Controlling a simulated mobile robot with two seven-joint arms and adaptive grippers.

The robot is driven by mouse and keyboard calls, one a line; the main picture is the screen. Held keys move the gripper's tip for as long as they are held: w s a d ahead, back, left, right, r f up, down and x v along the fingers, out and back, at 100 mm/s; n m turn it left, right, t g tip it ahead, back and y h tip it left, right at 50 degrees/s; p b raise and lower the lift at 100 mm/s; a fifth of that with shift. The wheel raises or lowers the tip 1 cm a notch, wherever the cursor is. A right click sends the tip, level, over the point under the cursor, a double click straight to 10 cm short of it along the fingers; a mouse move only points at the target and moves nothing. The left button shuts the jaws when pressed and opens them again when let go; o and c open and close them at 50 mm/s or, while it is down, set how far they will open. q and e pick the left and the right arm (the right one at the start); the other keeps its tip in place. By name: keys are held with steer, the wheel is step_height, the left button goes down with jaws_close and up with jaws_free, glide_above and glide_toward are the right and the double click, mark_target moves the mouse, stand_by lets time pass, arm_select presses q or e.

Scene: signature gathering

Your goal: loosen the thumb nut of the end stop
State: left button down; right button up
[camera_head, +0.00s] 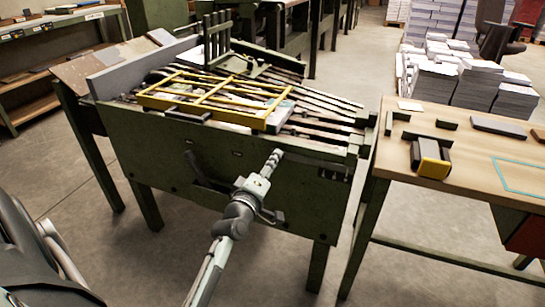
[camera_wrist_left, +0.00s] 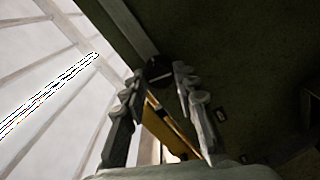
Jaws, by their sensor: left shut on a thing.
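A dark round knob, which looks like the thumb nut (camera_wrist_left: 158,68), sits between my left fingertips in the left wrist view. My left gripper (camera_wrist_left: 160,77) is shut on it, one finger on each side. In the head view my left gripper (camera_head: 275,155) reaches up to the front wall of the green machine (camera_head: 150,150), below its top edge. The nut is too small or hidden to make out there. I cannot tell which part is the end stop. My right gripper is in neither view.
A yellow frame (camera_head: 207,93) lies across the machine's bars. A dark lever (camera_head: 205,173) sticks out of the front wall, left of my gripper. A wooden table (camera_head: 460,160) with a yellow-and-black device (camera_head: 431,158) stands at right. Paper stacks (camera_head: 447,85) stand behind it.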

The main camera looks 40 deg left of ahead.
arm_select(q)
steer(key=shift+r+n+p, duration=0.1)
steer(key=shift+n+p, duration=0.35)
steer(key=shift+n, duration=0.75)
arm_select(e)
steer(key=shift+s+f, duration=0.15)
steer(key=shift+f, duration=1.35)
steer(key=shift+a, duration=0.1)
arm_select(q)
steer(key=c, duration=1.2)
jaws_free()
steer(key=v, duration=1.2)
